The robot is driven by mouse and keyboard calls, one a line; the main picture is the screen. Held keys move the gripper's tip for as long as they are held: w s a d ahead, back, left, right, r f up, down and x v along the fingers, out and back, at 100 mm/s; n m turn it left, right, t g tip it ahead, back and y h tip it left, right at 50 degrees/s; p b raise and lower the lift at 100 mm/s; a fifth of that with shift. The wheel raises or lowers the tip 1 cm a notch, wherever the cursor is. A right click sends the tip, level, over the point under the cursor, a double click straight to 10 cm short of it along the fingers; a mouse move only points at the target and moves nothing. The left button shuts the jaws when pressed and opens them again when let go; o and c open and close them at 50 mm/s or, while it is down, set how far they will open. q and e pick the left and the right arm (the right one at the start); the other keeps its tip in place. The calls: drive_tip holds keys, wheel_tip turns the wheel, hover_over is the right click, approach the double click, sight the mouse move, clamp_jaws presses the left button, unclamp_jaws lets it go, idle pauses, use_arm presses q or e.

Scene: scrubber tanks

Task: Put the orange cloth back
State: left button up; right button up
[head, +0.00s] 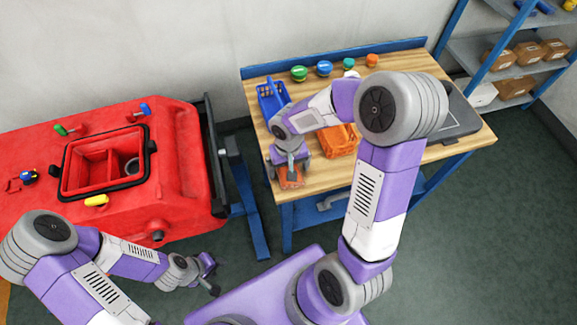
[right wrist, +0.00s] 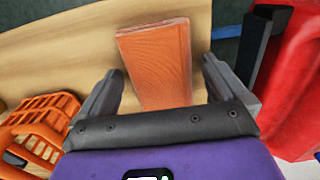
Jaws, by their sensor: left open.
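The orange cloth (head: 291,182) is folded into a flat block and lies at the near left corner of the wooden workbench (head: 315,181). In the right wrist view the orange cloth (right wrist: 158,55) shows between my right gripper's fingers, with a gap on each side. My right gripper (head: 288,172) is open, just over the cloth; its two fingers (right wrist: 161,68) are wide apart in the right wrist view. My left gripper (head: 211,276) is open and empty, low in front of the red tank, away from the bench.
An orange basket (head: 341,141) and a blue basket (head: 272,97) stand on the bench. Several coloured caps (head: 324,68) line its back. A grey case (head: 455,112) lies at right. The red scrubber tank (head: 185,165) with its open hatch stands left of the bench.

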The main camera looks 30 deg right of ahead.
drive_tip(key=shift+r+p, duration=0.35)
drive_tip(key=shift+r, duration=0.15)
wheel_tip(320, 180, up, 11)
drive_tip(key=p, duration=0.2)
drive_tip(key=shift+r+p, duration=0.2)
drive_tip(key=shift+p, duration=0.15)
drive_tip(key=shift+f, duration=0.1)
